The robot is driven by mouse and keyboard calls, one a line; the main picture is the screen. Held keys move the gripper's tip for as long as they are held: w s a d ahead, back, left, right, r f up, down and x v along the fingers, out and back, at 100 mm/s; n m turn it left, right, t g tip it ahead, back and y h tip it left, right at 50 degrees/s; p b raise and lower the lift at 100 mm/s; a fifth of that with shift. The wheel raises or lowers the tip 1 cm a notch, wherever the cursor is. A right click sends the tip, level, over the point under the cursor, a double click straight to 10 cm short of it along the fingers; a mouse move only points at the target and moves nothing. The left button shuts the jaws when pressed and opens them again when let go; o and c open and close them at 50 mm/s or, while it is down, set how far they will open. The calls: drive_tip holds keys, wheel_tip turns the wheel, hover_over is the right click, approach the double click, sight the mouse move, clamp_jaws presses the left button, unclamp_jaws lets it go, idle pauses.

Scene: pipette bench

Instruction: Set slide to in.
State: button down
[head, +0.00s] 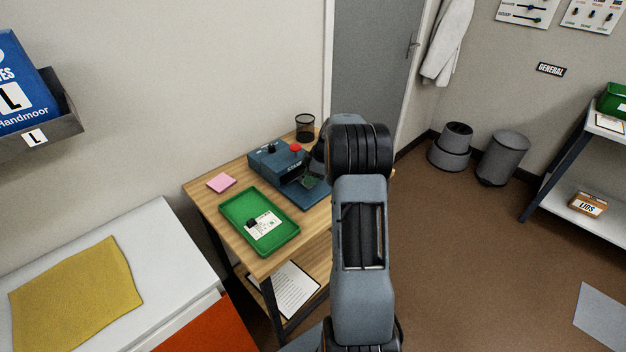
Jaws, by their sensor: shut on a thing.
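A blue bench device (274,163) with a red button on top stands on the wooden table, and its flat blue base (305,196) reaches towards the right front. My gripper (311,176) is low over this base at the device's right side, partly hidden by my arm. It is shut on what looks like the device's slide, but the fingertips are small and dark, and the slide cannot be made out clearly. How far in or out the slide stands cannot be told.
On the table are a green tray (281,241) with a white card, a pink note pad (221,183) and a black mesh cup (305,127). A white cabinet (176,262) with a yellow cloth stands at the left. The brown floor at right is mostly clear.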

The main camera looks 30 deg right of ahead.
drive_tip(key=shift+w+a+r, duration=0.1)
drive_tip(key=shift+w+r, duration=0.05)
drive_tip(key=shift+w, duration=0.05)
drive_tip(key=c, duration=1)
unclamp_jaws()
drive_tip(key=shift+w+a, duration=0.1)
drive_tip(key=shift+w, duration=0.05)
drive_tip(key=shift+o, duration=0.5)
drive_tip(key=shift+d, duration=0.2)
drive_tip(key=v, duration=1.3)
drive_tip(key=shift+s+d+r, duration=0.15)
drive_tip(key=shift+s+r, duration=0.1)
drive_tip(key=shift+s, duration=0.05)
